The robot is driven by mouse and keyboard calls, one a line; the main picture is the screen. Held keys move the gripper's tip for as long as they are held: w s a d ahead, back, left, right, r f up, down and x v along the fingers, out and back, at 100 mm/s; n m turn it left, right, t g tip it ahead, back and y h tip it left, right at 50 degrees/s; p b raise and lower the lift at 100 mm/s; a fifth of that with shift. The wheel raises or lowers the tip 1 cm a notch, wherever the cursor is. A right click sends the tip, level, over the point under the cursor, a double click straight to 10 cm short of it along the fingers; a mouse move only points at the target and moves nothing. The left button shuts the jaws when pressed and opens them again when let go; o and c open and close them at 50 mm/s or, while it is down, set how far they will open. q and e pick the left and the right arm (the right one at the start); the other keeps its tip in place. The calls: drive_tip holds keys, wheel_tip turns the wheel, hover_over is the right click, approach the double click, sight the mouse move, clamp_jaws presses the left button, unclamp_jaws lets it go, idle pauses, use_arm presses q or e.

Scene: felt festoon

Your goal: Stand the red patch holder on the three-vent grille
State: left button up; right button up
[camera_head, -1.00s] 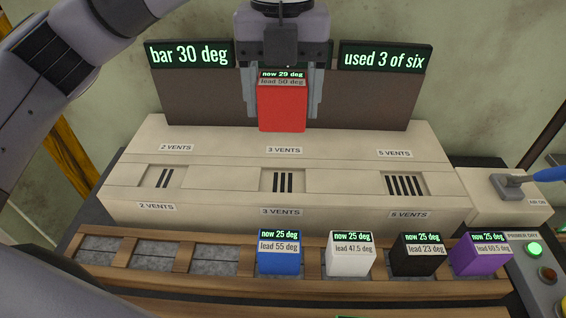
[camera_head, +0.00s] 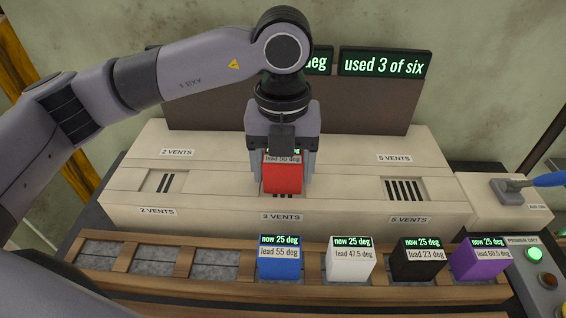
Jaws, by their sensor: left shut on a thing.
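The red patch holder (camera_head: 283,179) is upright between the fingers of my left gripper (camera_head: 282,174), which is shut on it. Its label reads "lead 50 deg"; the gripper partly hides the display above that. The holder is over the three-vent grille (camera_head: 283,195), in the middle of the long cream housing, and covers most of its slots. I cannot tell whether its base touches the grille or hangs just above it. My right gripper is not in view.
The two-vent grille (camera_head: 164,181) and the five-vent grille (camera_head: 405,189) are bare. In front, a wooden rack (camera_head: 190,284) holds blue (camera_head: 279,262), white (camera_head: 350,264), black (camera_head: 418,263) and purple (camera_head: 480,260) holders. A blue-handled lever (camera_head: 512,184) is at right.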

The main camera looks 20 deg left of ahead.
use_arm(q)
drive_tip(key=shift+f, duration=0.15)
drive_tip(key=o, duration=1.2)
wheel_tip(320, 180, up, 12)
drive_tip(key=shift+r, duration=0.2)
